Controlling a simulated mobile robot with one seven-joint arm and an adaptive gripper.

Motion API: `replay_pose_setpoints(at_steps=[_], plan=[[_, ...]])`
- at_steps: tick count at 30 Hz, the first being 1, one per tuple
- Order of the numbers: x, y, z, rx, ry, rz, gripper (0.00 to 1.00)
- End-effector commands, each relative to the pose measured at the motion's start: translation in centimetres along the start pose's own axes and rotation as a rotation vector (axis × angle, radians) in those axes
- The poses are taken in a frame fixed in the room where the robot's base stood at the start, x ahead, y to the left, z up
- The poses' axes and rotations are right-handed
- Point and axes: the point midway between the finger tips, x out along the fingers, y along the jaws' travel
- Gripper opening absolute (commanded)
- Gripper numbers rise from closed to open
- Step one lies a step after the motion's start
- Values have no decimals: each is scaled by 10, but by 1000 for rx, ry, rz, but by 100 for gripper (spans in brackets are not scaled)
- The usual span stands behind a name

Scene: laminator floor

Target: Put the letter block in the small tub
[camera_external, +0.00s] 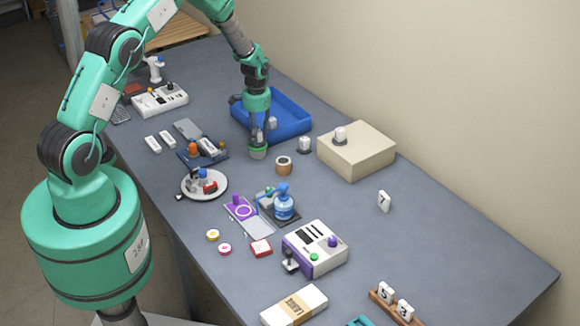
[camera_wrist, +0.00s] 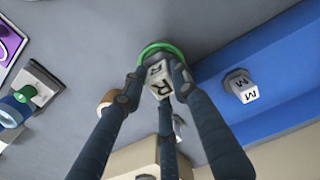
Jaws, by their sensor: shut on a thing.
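My gripper (camera_external: 260,138) points down at the far part of the table, in front of the blue tray. In the wrist view its dark fingers (camera_wrist: 155,80) are shut on a white letter block (camera_wrist: 160,90) marked R. The small tub (camera_external: 258,154), grey-green with a green rim (camera_wrist: 157,47), is right at the fingertips. The rim shows behind the block in the wrist view. The fingers and block cover much of the tub, so I cannot tell whether the block touches its floor. In the external view the held block is mostly hidden by the fingers.
The blue tray (camera_external: 296,127) lies just behind my gripper; a block marked M (camera_wrist: 242,88) is in it. A tape roll (camera_external: 284,165), a white block (camera_external: 304,143) and a beige box (camera_external: 357,155) are to the right. A round plate (camera_external: 222,190) is nearer. The right table is clearer.

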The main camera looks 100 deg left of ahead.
Motion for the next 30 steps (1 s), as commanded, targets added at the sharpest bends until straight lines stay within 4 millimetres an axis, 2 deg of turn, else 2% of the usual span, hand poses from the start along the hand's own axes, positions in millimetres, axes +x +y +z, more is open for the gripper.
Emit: replay_pose_setpoints(at_steps=[8, 9, 11, 23, 30], plan=[[3, 0, 0, 0, 1, 0, 0], [3, 0, 0, 0, 0, 0, 34], [3, 0, 0, 0, 0, 0, 46], [1, 0, 0, 0, 0, 0, 47], [-11, 0, 0, 0, 1, 0, 47]])
